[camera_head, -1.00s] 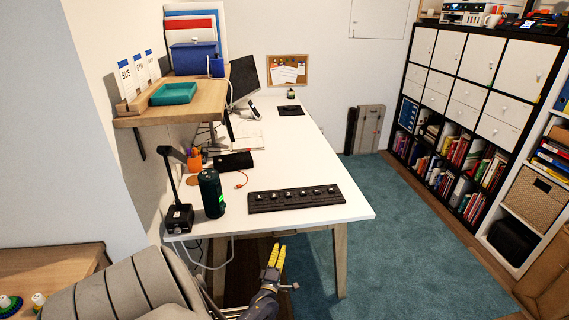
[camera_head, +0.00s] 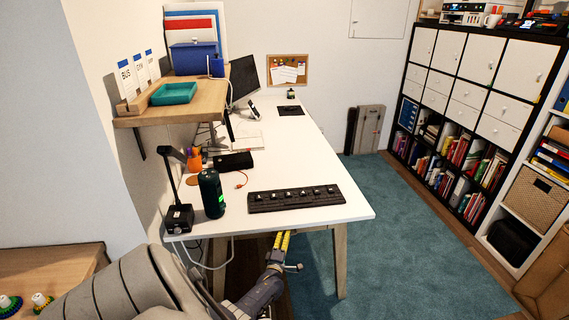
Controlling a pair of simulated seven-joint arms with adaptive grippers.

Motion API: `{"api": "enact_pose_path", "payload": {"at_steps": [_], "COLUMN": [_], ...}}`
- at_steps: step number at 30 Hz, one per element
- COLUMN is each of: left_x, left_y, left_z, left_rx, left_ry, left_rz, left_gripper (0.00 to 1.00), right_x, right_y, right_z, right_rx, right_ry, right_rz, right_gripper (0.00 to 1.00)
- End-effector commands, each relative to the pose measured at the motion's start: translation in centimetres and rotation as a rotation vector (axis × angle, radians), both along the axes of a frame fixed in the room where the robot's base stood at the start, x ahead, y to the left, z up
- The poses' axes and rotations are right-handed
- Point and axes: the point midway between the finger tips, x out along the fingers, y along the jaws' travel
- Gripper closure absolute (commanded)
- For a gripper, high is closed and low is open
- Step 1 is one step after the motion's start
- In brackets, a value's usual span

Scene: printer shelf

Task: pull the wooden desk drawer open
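The white desk (camera_head: 300,160) stands in the middle of the head view on wooden legs. No drawer front shows; the space under the desktop is mostly hidden by the top itself. My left gripper (camera_head: 281,241), with yellow fingers, is low at the desk's near edge, and its fingertips reach to or under that edge. The two fingers lie close side by side with a thin dark gap; whether they are open or shut on something is unclear. My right gripper is not in view.
A black key-hook strip (camera_head: 295,198), a dark green bottle (camera_head: 211,194) and a black lamp (camera_head: 179,217) stand near the desk's front. A wooden shelf (camera_head: 190,103) hangs at left. Teal carpet (camera_head: 400,235) lies free to the right. A white cable (camera_head: 205,262) hangs by my arm.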

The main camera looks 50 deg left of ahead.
Motion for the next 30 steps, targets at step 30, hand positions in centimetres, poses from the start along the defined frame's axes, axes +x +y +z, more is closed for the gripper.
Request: {"api": "enact_pose_path", "payload": {"at_steps": [30], "left_x": [-1.3], "left_y": [-2.3], "left_z": [-0.1], "left_rx": [-0.002], "left_ry": [-0.002], "left_rz": [-0.001], "left_gripper": [1.0], "right_x": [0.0], "right_y": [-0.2], "right_z": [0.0], "right_rx": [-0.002], "right_ry": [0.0], "right_rz": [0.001], "right_gripper": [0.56]}}
